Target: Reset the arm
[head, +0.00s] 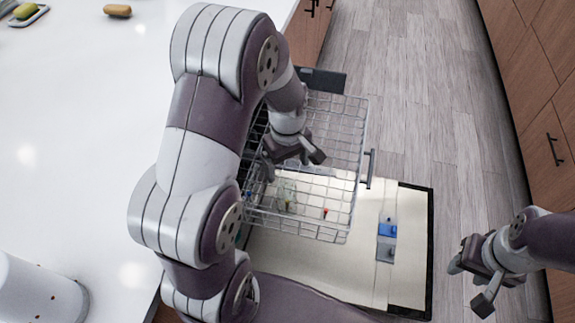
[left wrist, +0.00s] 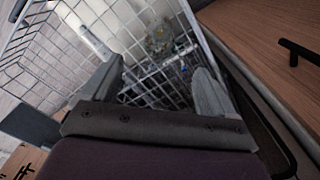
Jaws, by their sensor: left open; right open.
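My left arm reaches in from the left in the head view, bent over the counter edge. My left gripper (head: 292,158) is over a wire dishwasher rack (head: 347,115). In the left wrist view my left gripper (left wrist: 160,95) has its fingers spread, with wire mesh of the rack (left wrist: 35,65) beyond and nothing held between them. A clear glass-like item (left wrist: 160,42) shows past the fingers; it also shows in the head view (head: 287,193). My right gripper (head: 475,277) is open and empty above the floor at the right.
The open dishwasher door (head: 400,275) lies below the rack, with a blue dispenser part (head: 387,230) on it. A white counter (head: 75,120) at left holds a green item on a tray (head: 27,12) and a brown item (head: 117,10). Wooden cabinets (head: 545,110) stand at right.

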